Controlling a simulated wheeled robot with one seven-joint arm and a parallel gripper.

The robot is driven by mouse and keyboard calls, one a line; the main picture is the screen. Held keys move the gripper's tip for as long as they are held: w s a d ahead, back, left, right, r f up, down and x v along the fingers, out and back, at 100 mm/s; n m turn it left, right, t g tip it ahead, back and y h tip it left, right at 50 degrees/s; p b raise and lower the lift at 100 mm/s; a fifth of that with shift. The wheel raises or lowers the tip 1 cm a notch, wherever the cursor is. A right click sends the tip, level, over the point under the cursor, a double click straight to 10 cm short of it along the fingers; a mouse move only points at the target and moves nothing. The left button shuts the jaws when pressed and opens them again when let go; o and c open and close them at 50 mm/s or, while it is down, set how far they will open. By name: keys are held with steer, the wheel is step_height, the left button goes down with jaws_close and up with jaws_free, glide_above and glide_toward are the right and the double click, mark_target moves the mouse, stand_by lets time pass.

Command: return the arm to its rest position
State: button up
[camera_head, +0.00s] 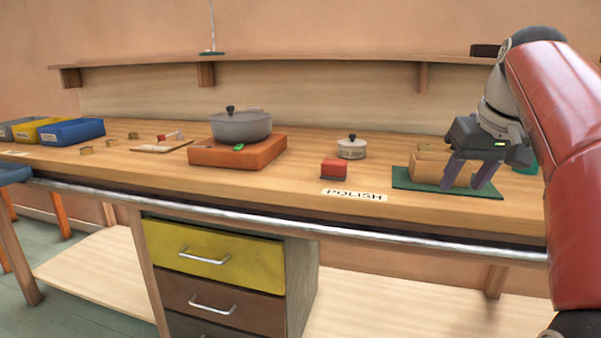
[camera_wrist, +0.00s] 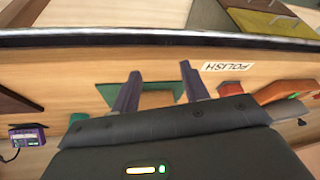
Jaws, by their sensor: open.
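My red arm (camera_head: 565,120) comes in from the right edge and bends over the bench. My gripper (camera_head: 468,176) points down at the right end of the bench, over or in front of a tan wooden box (camera_head: 428,166) on a green mat (camera_head: 405,183). In the wrist view my gripper (camera_wrist: 160,87) is open too, with part of the green mat (camera_wrist: 157,99) between the fingers. I cannot tell whether the fingertips touch the box or mat.
Left of the mat are a "POLISH" label (camera_head: 354,195), a red block (camera_head: 334,169) and a small lidded pot (camera_head: 351,148). A large pot (camera_head: 241,125) stands on an orange block (camera_head: 225,155). A shelf (camera_head: 300,60) runs behind, and a metal rail (camera_head: 280,225) along the front.

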steer(key=s+a+f, duration=0.6)
steer(key=s+f, duration=0.4)
steer(key=f, duration=0.2)
steer(key=s+a+f, duration=0.6)
steer(key=s+f, duration=0.3)
steer(key=f, duration=0.3)
steer(key=shift+s+f+m+t+h, duration=0.3)
steer(key=shift+s+f+t, duration=0.05)
steer(key=shift+f+t, duration=0.05)
steer(key=shift+a, duration=0.1)
